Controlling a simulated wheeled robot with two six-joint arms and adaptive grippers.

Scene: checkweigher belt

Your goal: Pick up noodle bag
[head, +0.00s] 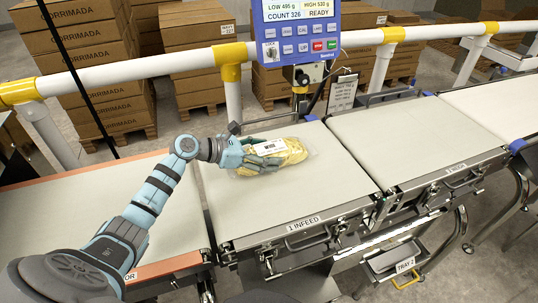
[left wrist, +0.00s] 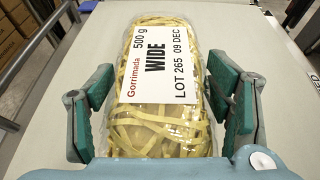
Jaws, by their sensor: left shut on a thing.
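The noodle bag (head: 294,151) is a clear bag of yellow ribbon noodles with a white label. It is at the infeed belt (head: 235,205), near its far side; I cannot tell whether it is slightly raised. In the left wrist view the bag (left wrist: 160,132) lies lengthwise, its label reading "Gorrimada 500 g WIDE LOT 265 09 DEC". My left gripper (head: 268,154) is shut on the bag, with green-padded fingers on either side of its near part, also in the left wrist view (left wrist: 160,88). My right gripper is not in view.
A white rail (head: 130,72) with yellow joints runs behind the belts. A blue display (head: 297,35) stands behind the infeed. The weigh belt (head: 415,135) to the right is empty, as is the orange-edged belt (head: 90,210) to the left. Cartons (head: 85,60) are stacked behind the rail.

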